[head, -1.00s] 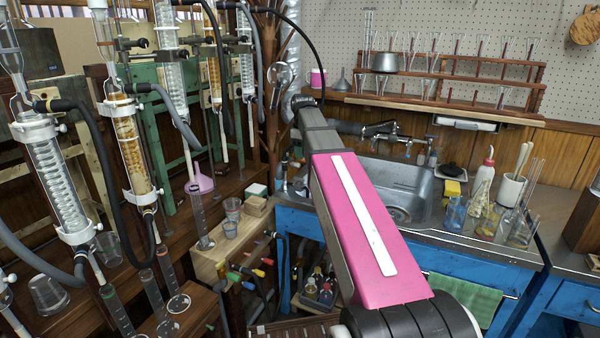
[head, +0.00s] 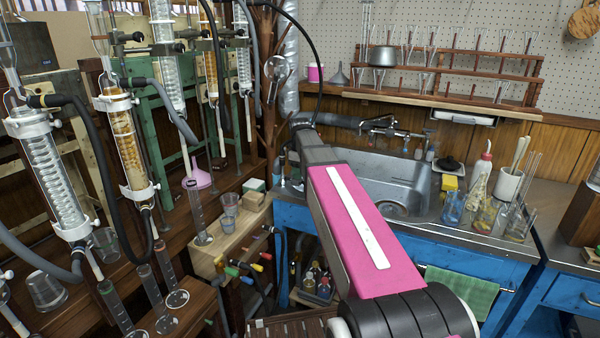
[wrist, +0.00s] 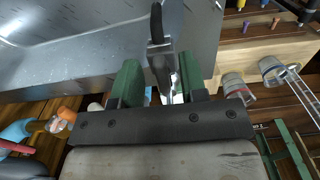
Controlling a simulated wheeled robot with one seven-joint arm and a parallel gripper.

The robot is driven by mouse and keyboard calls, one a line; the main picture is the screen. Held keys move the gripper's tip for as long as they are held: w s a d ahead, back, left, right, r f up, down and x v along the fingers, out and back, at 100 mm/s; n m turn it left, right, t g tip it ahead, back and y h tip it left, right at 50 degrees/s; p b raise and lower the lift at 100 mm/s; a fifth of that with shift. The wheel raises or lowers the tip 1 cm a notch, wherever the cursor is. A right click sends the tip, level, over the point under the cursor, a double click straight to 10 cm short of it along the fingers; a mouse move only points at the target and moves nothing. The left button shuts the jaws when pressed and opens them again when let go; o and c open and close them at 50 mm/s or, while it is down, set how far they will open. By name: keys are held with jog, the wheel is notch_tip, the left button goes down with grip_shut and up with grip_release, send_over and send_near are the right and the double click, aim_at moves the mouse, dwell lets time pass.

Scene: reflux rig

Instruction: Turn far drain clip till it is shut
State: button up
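My gripper (wrist: 162,84) shows in the wrist view with its two green fingers apart. A silver metal piece with a black looped end (wrist: 162,52) stands in the gap between them. I cannot tell whether it is the far drain clip or whether either finger touches it. In the head view my pink arm reaches toward the left end of the sink and hides the gripper. No part in the head view can be surely named as the far drain clip, and its turn angle cannot be read.
The sink (head: 372,178) is beside my arm and fills the upper left of the wrist view. A wooden block (head: 225,242) with plastic cups (head: 229,217) and coloured fittings (head: 258,267) stands to the left. Glass condensers (head: 45,165) and hoses crowd the far left.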

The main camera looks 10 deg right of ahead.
grip_shut()
jog(key=shift+m, duration=0.4)
jog(key=m, duration=0.2)
jog(key=shift+s+a+m, duration=0.15)
jog(key=shift+s+m, duration=0.05)
jog(key=shift+m, duration=0.1)
jog(key=m, duration=0.3)
jog(key=shift+s+a+m, duration=0.1)
jog(key=shift+a+m, duration=0.15)
jog(key=shift+m, duration=0.15)
jog(key=m, duration=0.6)
jog(key=shift+a, duration=0.4)
jog(key=shift+m, duration=0.4)
